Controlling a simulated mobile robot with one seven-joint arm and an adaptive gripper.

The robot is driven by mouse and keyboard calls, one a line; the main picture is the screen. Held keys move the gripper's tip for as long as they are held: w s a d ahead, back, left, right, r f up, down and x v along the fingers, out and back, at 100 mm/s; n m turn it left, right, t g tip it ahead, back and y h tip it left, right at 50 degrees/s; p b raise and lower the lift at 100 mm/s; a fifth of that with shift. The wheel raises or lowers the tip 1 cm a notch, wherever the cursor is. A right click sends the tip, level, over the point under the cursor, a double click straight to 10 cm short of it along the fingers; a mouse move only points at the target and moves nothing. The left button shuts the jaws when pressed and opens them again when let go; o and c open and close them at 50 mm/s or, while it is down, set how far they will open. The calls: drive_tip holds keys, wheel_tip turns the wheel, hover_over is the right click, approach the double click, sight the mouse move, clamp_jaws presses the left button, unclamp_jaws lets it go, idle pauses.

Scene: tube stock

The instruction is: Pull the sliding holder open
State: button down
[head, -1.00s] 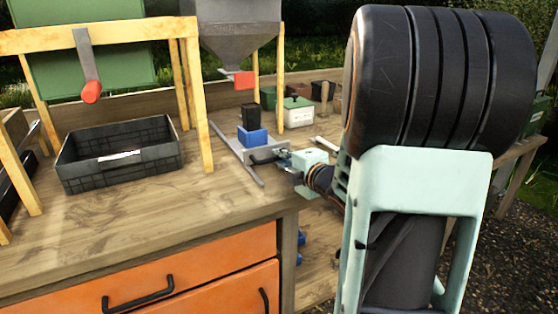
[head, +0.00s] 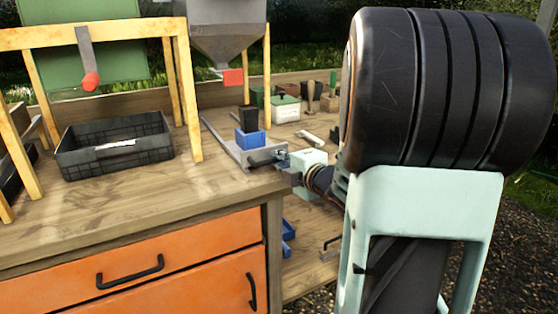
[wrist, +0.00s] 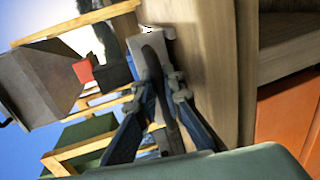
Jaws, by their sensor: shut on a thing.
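The sliding holder is a grey plate (head: 268,151) with a blue socket (head: 250,139), and a black pot (head: 248,118) stands upright in the socket. It lies on the bench under and in front of the hopper, near the bench's right end. In the wrist view its dark curved handle (wrist: 152,46) runs between the blue fingers. My gripper (head: 285,158) is shut on that handle, as the wrist view also shows (wrist: 161,85). In the head view my own arm hides part of the gripper's right side.
A grey hopper (head: 228,42) with a red-tipped outlet hangs above and behind the holder. Small containers (head: 286,108) stand at the back. The front left bench top is clear.

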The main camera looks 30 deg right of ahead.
drive_tip(key=c, duration=2.3)
unclamp_jaws()
drive_tip(key=shift+v, duration=3.8)
